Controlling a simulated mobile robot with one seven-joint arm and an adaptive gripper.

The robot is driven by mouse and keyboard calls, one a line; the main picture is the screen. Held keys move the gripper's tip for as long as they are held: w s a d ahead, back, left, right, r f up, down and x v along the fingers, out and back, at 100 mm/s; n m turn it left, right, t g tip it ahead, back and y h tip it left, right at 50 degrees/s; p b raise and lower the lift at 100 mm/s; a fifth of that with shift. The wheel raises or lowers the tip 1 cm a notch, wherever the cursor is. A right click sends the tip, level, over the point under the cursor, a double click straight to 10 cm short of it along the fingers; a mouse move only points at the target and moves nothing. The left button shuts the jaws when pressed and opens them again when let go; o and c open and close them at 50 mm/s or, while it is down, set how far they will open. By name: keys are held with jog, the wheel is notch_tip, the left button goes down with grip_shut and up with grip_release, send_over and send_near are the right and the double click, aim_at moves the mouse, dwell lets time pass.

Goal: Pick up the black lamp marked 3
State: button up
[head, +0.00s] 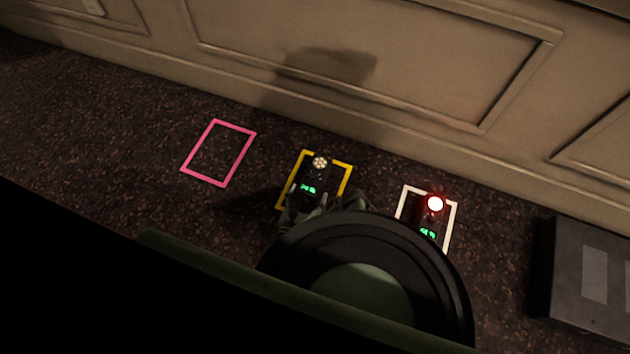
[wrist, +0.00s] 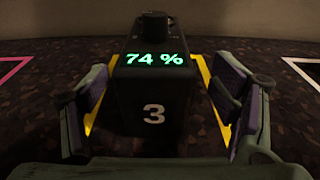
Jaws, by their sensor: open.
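The black lamp marked 3 (wrist: 153,95) stands upright in the middle of the wrist view. A green "74 %" display shows on its upper face, with a white 3 below. In the head view the lamp (head: 318,178) stands inside the yellow outline (head: 341,189), its round top unlit. My gripper (wrist: 160,110) is open, with one finger on each side of the lamp. A gap shows between each finger and the lamp. In the head view my arm hides the lamp's lower part and most of my gripper.
A second black lamp (head: 431,218) with a glowing red top stands in the white outline (head: 452,215) to the right. An empty pink outline (head: 251,144) lies to the left on the dark speckled surface. A dark box (head: 585,285) stands far right. A panelled wall (head: 380,70) runs behind.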

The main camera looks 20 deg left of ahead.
jog(key=w, duration=0.1)
jog(key=w+b, duration=0.1)
jog(key=w, duration=0.3)
jog(key=shift+a+f, duration=0.2)
jog(key=shift+f, duration=0.1)
jog(key=shift+c, duration=0.4)
jog(key=c, duration=1.7)
jog(key=shift+w+r, duration=0.1)
jog(key=shift+c, duration=0.6)
